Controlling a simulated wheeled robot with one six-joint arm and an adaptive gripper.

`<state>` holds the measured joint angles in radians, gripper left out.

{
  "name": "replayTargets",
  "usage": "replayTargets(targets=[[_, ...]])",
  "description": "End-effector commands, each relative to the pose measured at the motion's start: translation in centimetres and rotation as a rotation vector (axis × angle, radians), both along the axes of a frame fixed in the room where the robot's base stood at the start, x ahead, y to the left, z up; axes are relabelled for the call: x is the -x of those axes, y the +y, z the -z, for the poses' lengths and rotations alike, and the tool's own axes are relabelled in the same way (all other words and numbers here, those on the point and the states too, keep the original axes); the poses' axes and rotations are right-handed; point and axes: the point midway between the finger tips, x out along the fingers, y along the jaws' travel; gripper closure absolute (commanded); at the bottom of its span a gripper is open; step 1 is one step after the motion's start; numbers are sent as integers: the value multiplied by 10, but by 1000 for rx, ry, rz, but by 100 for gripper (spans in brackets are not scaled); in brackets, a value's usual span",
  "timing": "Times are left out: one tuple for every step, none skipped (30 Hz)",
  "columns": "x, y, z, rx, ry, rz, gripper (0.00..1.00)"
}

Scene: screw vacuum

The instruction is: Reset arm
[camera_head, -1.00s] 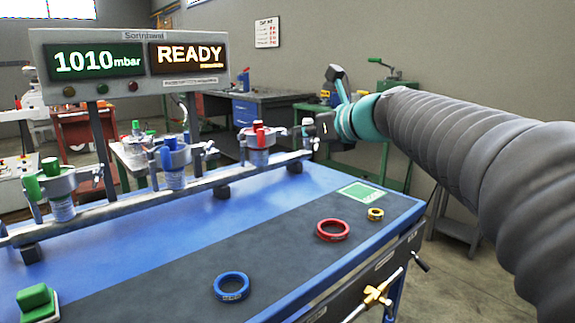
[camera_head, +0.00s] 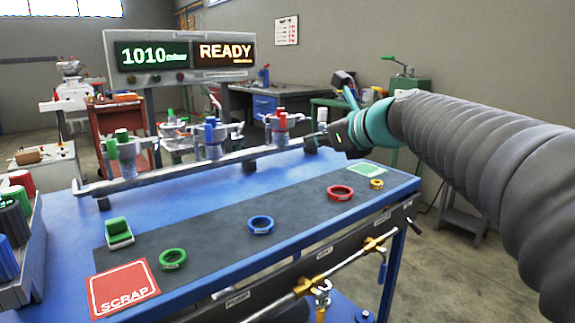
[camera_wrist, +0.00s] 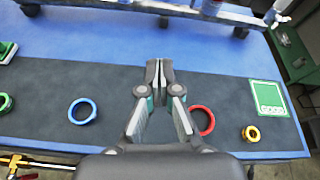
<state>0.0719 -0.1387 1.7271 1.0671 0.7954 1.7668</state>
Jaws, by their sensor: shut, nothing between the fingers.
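My gripper shows in the wrist view (camera_wrist: 159,72), its fingertips together and empty above the dark mat. In the head view my arm reaches in from the right, and my gripper (camera_head: 318,140) is near the right end of the pipe rail, its fingers hard to make out there. The blue table (camera_head: 72,210) carries a rail (camera_head: 185,170) with several valve units, with green (camera_head: 122,142), blue (camera_head: 210,135) and red (camera_head: 281,122) tops.
On the dark mat lie a green ring (camera_head: 172,259), a blue ring (camera_head: 260,224), a red ring (camera_head: 340,192) and a small yellow ring (camera_head: 376,184). A red SCRAP square (camera_head: 122,288) and a green square (camera_head: 366,168) mark its ends. A display (camera_head: 185,55) reads 1010 mbar and READY.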

Motion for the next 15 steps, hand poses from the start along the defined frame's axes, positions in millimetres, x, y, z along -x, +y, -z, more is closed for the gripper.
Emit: replayTargets(targets=[[5, -7, 2, 37, -15, -1, 100], [8, -9, 6, 64, -21, -7, 100], [13, -11, 10, 104, -33, -18, 100], [17, -12, 13, 133, -42, -28, 100], [21, -13, 17, 167, -51, -40, 100], [27, -13, 22, 212, -64, -58, 100], [31, -13, 26, 246, -73, -72, 100], [37, -13, 30, 285, -84, -89, 100], [43, -13, 36, 335, -99, -113, 100], [49, -13, 41, 379, -111, -134, 100], [55, -13, 46, 423, -123, -156, 100], [64, -14, 54, 487, -140, -189, 100], [72, -15, 61, 538, -155, -217, 100], [80, -16, 68, 597, -171, -249, 100], [92, -17, 79, 681, -194, -299, 100]])
